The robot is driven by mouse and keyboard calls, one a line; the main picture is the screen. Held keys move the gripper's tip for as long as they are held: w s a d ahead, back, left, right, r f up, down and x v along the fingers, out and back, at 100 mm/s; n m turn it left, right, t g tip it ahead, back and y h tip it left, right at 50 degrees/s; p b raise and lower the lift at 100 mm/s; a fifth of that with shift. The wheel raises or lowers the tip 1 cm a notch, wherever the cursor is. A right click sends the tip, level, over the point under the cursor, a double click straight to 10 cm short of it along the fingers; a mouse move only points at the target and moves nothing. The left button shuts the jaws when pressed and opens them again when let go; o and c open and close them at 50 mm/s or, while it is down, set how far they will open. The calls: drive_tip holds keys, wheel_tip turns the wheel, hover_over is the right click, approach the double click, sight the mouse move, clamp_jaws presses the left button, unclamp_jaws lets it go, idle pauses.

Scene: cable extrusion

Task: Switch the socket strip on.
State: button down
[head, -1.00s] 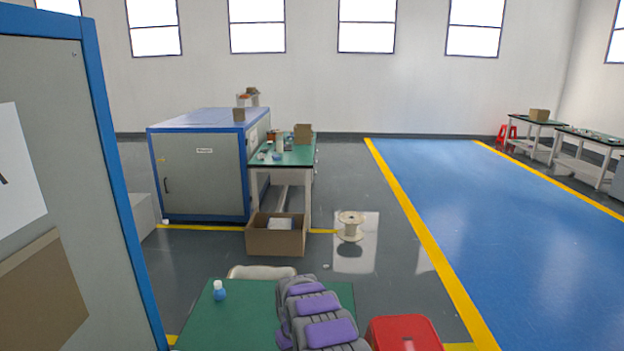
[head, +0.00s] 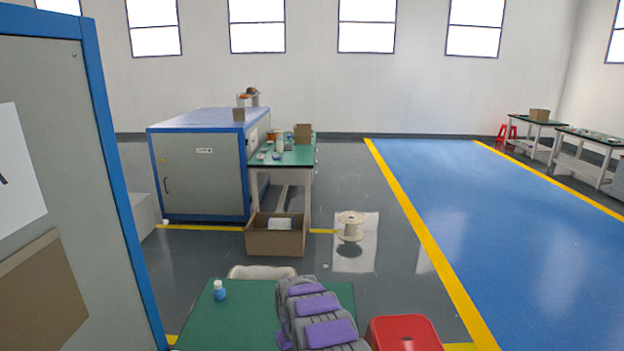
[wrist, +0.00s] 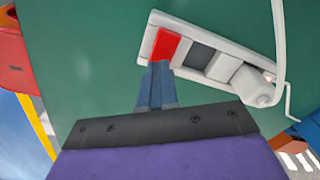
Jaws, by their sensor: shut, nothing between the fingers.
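The white socket strip (wrist: 228,65) lies on the green table top in the wrist view, with a red rocker switch (wrist: 165,45) at its left end. A white cable runs off its right end. My gripper (wrist: 157,68) is shut and empty, its blue fingertips at the lower edge of the red switch, overlapping it in view. I cannot tell whether they press on it. In the head view my grey and purple arm lies over the green table (head: 240,310), and the strip and fingertips are hidden.
A small blue bottle with a white cap (head: 219,291) stands on the table's left part. A red stool (head: 404,334) is at the right. A large grey cabinet with blue edges (head: 60,150) stands close on the left.

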drive_tip(key=shift+f, duration=0.7)
idle(0.4)
drive_tip(key=shift+r, duration=0.1)
drive_tip(key=shift+r+p, duration=1.3)
drive_tip(key=shift+r, duration=2.15)
drive_tip(key=shift+f, duration=0.1)
